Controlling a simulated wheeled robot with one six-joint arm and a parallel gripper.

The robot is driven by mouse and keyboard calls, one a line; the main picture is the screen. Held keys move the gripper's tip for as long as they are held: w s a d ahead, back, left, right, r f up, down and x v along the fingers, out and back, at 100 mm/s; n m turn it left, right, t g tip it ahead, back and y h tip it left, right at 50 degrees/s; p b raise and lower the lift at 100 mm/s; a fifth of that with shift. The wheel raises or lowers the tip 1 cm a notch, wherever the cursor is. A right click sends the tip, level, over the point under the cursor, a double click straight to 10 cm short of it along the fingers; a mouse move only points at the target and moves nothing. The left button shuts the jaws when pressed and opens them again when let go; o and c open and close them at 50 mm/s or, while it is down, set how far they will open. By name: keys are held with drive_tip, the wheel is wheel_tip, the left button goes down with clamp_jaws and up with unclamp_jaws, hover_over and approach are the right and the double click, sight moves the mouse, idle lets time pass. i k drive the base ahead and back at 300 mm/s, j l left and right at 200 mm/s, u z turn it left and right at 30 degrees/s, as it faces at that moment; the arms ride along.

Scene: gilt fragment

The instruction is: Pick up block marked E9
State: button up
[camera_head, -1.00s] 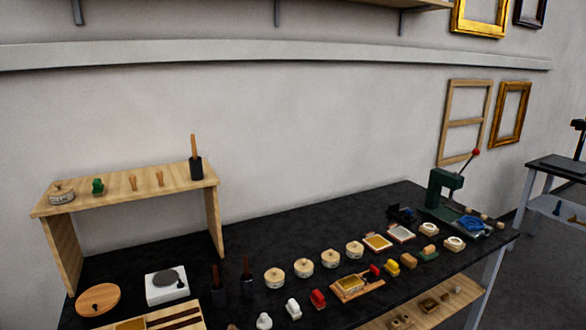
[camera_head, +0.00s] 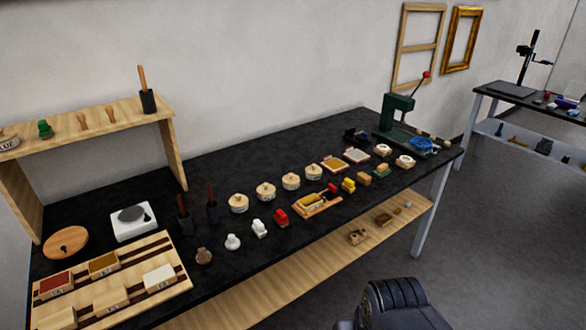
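Several small blocks sit on a striped wooden tray (camera_head: 143,251) at the lower left of the head view. One block has a red top (camera_head: 56,283), one a golden-brown top (camera_head: 103,262) and one a white top (camera_head: 158,276). Pale wooden blocks (camera_head: 110,297) lie nearer the front, one cut by the bottom of the picture. Some front faces carry dark marks, too small to read surely, so I cannot tell which block is E9. My gripper is not in view.
The black worktable (camera_head: 240,167) also holds lidded round pots (camera_head: 265,192), small stamps, a white scale (camera_head: 133,222) and a green press (camera_head: 396,112). A wooden riser (camera_head: 110,118) stands at the back left. A dark ribbed object (camera_head: 395,300) is at the bottom. Open floor lies right.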

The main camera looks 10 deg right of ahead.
sight(310, 203)
drive_tip(key=i+l+u, duration=0.1)
drive_tip(key=i, duration=0.4)
drive_tip(key=i+l+u, duration=0.15)
drive_tip(key=i+l, duration=0.2)
drive_tip(key=i+l+u, duration=0.1)
drive_tip(key=i+l, duration=0.2)
drive_tip(key=i, duration=0.25)
